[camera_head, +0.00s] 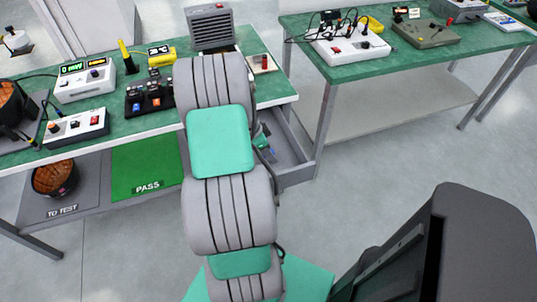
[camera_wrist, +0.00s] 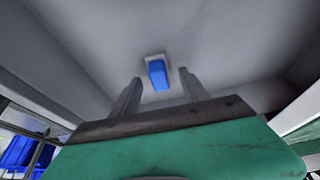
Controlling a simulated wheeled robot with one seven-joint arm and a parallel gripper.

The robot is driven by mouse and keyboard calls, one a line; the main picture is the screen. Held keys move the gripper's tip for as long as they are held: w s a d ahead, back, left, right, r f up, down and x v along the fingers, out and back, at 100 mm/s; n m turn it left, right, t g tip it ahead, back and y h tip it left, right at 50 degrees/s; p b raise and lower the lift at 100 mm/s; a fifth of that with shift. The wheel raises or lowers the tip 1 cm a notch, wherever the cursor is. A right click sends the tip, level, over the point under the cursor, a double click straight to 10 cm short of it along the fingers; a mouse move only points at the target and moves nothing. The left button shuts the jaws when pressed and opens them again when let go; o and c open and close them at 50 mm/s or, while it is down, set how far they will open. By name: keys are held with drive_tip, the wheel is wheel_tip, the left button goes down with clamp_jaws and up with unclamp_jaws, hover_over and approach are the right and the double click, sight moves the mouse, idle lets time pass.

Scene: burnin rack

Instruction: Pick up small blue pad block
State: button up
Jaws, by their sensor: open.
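The small blue pad block (camera_wrist: 158,74) lies on the grey floor of an open drawer (camera_head: 297,178), with a pale grey edge showing at its far end. In the wrist view my gripper (camera_wrist: 160,77) is open, with one finger on each side of the block in the picture. The fingers appear apart from the block, and nothing is held between them. I cannot tell how far above the block the fingertips are. In the head view my arm covers the left part of the drawer, and the block cannot be made out for certain.
The drawer walls rise around my gripper. The green workbench (camera_head: 200,113) beside it carries a power supply (camera_head: 85,82), a switch box (camera_head: 75,127) and a grey vented unit (camera_head: 210,27). A second bench (camera_head: 330,72) stands at the back right. Open floor lies between.

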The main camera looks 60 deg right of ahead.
drive_tip(key=shift+s+d+f, duration=0.15)
drive_tip(key=shift+d+f, duration=0.05)
drive_tip(key=shift+f, duration=0.25)
drive_tip(key=shift+c, duration=0.4)
clamp_jaws()
